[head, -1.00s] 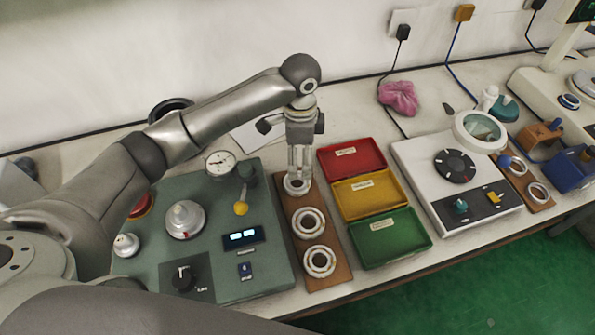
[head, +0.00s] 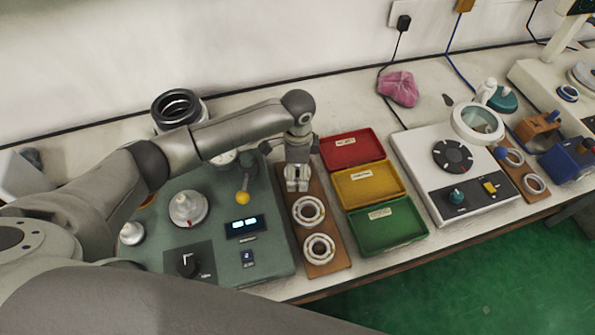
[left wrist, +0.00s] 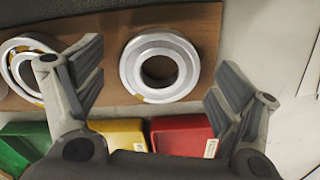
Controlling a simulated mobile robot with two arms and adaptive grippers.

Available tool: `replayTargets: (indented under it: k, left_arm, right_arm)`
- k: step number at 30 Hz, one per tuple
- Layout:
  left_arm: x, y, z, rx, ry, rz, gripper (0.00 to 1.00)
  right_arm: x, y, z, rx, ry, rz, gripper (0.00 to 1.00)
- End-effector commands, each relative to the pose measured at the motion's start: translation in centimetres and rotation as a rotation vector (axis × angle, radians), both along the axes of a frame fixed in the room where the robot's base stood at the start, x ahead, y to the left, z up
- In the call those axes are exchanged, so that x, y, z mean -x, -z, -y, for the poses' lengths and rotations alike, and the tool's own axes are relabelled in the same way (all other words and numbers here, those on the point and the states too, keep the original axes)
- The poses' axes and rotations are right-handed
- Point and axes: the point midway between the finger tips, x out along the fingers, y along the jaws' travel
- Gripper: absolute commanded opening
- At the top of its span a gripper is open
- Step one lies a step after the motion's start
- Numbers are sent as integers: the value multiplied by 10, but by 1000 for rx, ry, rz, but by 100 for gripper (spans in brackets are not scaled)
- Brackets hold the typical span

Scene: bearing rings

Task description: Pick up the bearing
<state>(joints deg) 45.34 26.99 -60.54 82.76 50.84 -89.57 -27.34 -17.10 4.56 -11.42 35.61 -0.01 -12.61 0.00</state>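My left gripper (head: 297,184) is over the far end of a brown wooden board (head: 340,258), pointing down. In the left wrist view its fingers (left wrist: 160,85) are wide apart and empty. A silver bearing ring (left wrist: 131,68) lies flat on the board between and beyond the fingertips, apart from them. Two more bearings, a middle one (head: 297,212) and a front one (head: 307,250), lie on the board. Another bearing also shows at the left of the wrist view (left wrist: 12,68). My right gripper is not in view.
Red (head: 352,139), yellow (head: 369,176) and green (head: 388,242) trays stand right of the board. A green tester panel (head: 265,274) with knobs and a yellow-tipped lever (head: 242,198) is close on the left. A white instrument (head: 420,178) stands further right.

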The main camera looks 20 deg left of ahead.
Motion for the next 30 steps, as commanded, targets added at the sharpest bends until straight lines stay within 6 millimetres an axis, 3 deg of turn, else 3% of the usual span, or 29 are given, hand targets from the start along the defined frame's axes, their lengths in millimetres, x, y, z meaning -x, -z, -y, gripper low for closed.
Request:
replayTargets:
  k: [1, 14, 23, 30]
  left_arm:
    - [0, 0, 0, 0, 0, 0, 82]
    - [-1, -1, 0, 2, 0, 2, 28]
    - [-1, -4, 0, 2, -1, 2, 28]
    - [-2, -28, 1, 4, -1, 4, 28]
  right_arm:
    - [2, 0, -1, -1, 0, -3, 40]
    - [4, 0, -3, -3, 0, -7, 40]
    - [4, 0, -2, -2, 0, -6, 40]
    - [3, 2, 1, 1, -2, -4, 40]
